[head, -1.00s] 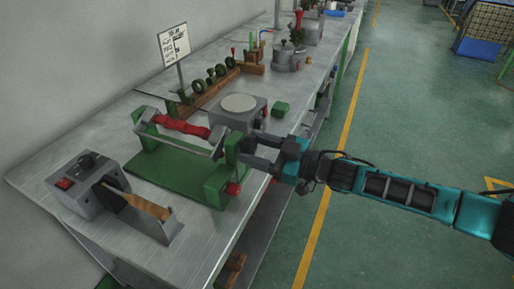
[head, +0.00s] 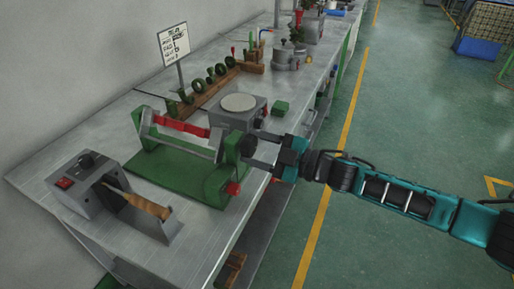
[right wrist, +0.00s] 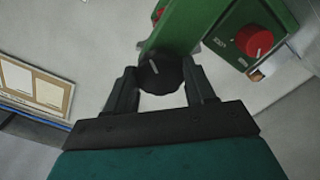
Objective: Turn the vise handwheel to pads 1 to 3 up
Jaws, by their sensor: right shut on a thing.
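The vise (head: 175,170) is a green frame on the bench with a grey clamp bar (head: 180,146) and a red strip (head: 181,127) running between its two end posts. Its black handwheel (head: 248,146) is on the outer side of the right post. My right gripper (head: 257,148) reaches in from the right and is shut on the handwheel. In the right wrist view the dark round handwheel (right wrist: 160,74), with a pale mark on its face, sits between the two fingers (right wrist: 162,86). Pad numbers are too small to read. My left gripper is not in view.
A red knob (head: 233,188) is low on the vise's right post. A grey device with a red switch (head: 65,183) stands front left. The aisle floor right is clear.

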